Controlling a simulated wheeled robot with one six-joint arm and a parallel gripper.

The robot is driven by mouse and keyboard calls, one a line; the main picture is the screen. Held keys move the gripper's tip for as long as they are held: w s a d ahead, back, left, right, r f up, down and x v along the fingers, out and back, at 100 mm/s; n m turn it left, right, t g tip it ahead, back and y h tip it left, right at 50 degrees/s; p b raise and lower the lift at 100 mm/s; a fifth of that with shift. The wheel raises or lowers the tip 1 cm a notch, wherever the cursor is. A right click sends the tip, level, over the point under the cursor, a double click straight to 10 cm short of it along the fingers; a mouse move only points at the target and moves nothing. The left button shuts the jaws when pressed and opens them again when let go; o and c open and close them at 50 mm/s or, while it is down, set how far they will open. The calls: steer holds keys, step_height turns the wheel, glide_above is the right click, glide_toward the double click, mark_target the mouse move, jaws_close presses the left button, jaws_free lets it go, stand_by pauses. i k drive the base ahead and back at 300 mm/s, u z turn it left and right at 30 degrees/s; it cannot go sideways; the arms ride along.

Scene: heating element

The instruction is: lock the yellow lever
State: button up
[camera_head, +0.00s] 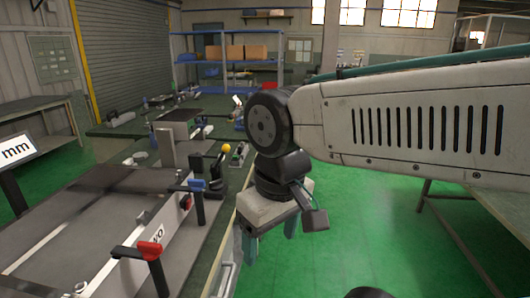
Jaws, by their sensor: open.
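The yellow lever shows as a yellow knob (226,149) on top of a dark upright lever part at the right side of the workbench, near the picture's middle. Its lower part is small and dark, so I cannot tell its exact position. My gripper (268,240) hangs at the end of my arm, to the right of and nearer than the yellow knob. Its teal fingers point down, apart and empty, beside the bench edge over the green floor. It does not touch the lever.
A blue-handled lever (192,186) and a red-handled lever (150,250) stand along the front of the grey machine (60,258), nearer than the yellow one. Other small devices sit farther along the bench. A blue shelf (225,75) stands behind. The green floor (340,240) at right is open.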

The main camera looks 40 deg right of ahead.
mark_target(226, 148)
steer(key=z, duration=1.05)
steer(key=k, duration=0.65)
steer(key=z, duration=0.5)
steer(key=i, duration=1.25)
steer(key=u, duration=1.15)
steer(key=i, duration=0.3)
steer(key=u, duration=0.3)
